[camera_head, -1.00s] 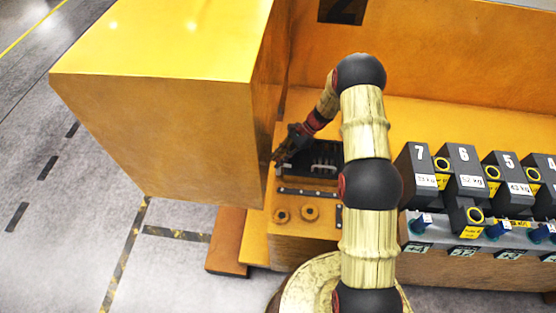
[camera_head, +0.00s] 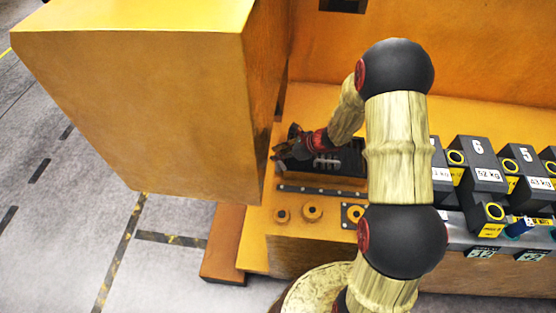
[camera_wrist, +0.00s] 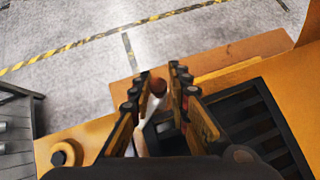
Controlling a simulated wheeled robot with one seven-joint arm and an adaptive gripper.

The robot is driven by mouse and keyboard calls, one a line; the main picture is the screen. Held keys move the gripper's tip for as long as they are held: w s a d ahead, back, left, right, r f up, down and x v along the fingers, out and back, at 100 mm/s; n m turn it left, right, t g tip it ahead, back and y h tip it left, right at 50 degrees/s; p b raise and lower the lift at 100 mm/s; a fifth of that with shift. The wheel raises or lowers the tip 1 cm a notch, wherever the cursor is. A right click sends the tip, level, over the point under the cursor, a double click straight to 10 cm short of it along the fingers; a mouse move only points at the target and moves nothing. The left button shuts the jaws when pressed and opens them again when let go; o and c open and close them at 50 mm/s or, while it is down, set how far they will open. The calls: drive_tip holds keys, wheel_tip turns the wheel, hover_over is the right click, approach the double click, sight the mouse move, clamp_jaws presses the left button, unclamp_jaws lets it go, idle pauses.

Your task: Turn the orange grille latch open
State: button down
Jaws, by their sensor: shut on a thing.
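My gripper (camera_head: 284,150) is at the left end of the dark grille (camera_head: 340,160) on the orange deck, close to the big orange block. In the wrist view, my gripper (camera_wrist: 159,75) has its two fingers on either side of a thin pale lever with a brown-red knob, which I take for the grille latch (camera_wrist: 158,87). The jaws are closed on it, though a gap shows between the fingertips. The slatted grille (camera_wrist: 250,122) lies right of the fingers. In the head view the latch is hidden by my gripper, so its angle cannot be told.
A tall orange block (camera_head: 140,100) stands just left of my gripper. Round orange bosses (camera_head: 312,211) sit on the deck in front of the grille. Numbered dark weights (camera_head: 478,165) stand at the right. Open floor lies at the left.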

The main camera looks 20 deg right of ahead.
drive_tip(key=m+t+h+b, duration=0.1)
drive_tip(key=m+b, duration=0.1)
drive_tip(key=b, duration=0.1)
drive_tip(key=f+m+t+h+b, duration=0.1)
drive_tip(key=m+b, duration=0.1)
drive_tip(key=b, duration=0.2)
drive_tip(key=shift+s+a, duration=0.15)
drive_tip(key=shift+s, duration=0.05)
drive_tip(key=m+h+b, duration=0.2)
drive_tip(key=b, duration=0.2)
drive_tip(key=shift+r+t+b, duration=0.15)
drive_tip(key=shift+t+b, duration=0.25)
drive_tip(key=shift+m+b, duration=0.5)
drive_tip(key=shift+b, duration=0.05)
drive_tip(key=shift+r+h+b, duration=0.2)
drive_tip(key=shift+h+b, duration=0.1)
drive_tip(key=shift+h, duration=0.1)
drive_tip(key=shift+w, duration=0.1)
drive_tip(key=c, duration=1.7)
unclamp_jaws()
drive_tip(key=shift+r, duration=0.1)
drive_tip(key=shift+c, duration=0.2)
drive_tip(key=shift+r, duration=0.1)
drive_tip(key=v, duration=1.2)
